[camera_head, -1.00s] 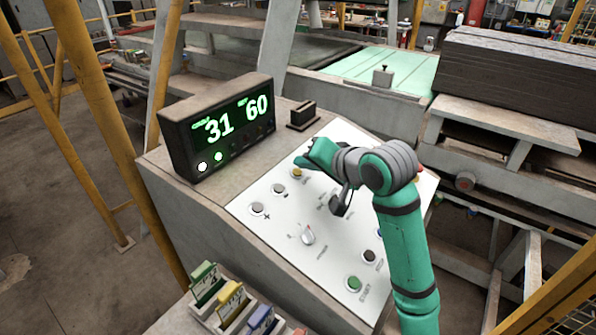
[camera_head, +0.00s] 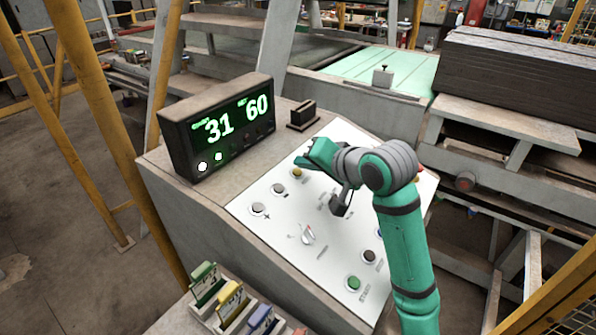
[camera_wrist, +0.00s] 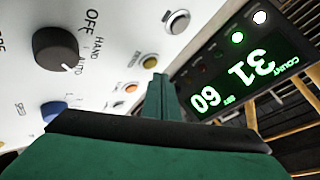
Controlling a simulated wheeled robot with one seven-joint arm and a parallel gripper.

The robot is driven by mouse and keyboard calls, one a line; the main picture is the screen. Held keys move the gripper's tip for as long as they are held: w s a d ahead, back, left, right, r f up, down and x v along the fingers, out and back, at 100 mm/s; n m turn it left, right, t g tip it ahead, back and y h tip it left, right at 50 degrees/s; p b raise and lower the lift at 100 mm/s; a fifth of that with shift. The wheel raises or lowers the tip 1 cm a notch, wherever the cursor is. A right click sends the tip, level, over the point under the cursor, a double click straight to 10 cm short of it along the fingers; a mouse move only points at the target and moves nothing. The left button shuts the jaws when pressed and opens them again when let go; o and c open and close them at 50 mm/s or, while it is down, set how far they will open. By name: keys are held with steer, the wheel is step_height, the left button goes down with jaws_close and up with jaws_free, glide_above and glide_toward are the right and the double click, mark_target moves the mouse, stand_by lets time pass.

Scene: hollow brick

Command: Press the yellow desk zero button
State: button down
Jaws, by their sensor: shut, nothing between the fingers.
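The yellow button (camera_head: 297,173) sits near the top edge of the white sloped panel (camera_head: 262,236), beside two grey buttons. In the wrist view the yellow button (camera_wrist: 149,61) shows just above and left of the tip of my gripper (camera_wrist: 160,82). In the head view my gripper (camera_head: 303,161) is shut and empty, with its tip close over the yellow button. I cannot tell whether it touches the button. A display (camera_head: 220,125) on the desk reads 31 and 60, with two lit round lamps.
The panel also carries a rotary knob (camera_head: 308,234), a green button (camera_head: 353,283) and a dark knob (camera_wrist: 55,52). A small dark block (camera_head: 302,116) stands on the desk behind the panel. Coloured cards (camera_head: 229,299) stand at the front.

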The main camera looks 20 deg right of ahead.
steer(key=shift+f, duration=0.15)
stand_by(0.4)
steer(key=shift+w+a+f, duration=0.1)
steer(key=shift+f, duration=0.15)
steer(key=shift+w+a+f, duration=0.1)
steer(key=shift+a+f, duration=0.2)
steer(key=shift+f, duration=0.45)
stand_by(1.0)
steer(key=shift+r, duration=0.1)
steer(key=shift+a+r, duration=0.1)
steer(key=shift+r, duration=0.65)
steer(key=shift+s+r, duration=0.25)
steer(key=shift+r, duration=0.9)
steer(key=shift+s+d+r, duration=0.15)
steer(key=shift+d+r, duration=0.05)
steer(key=shift+r, duration=0.4)
steer(key=shift+s+d+r, duration=0.1)
steer(key=shift+d+r, duration=0.1)
steer(key=shift+r, duration=0.35)
steer(key=shift+d, duration=0.1)
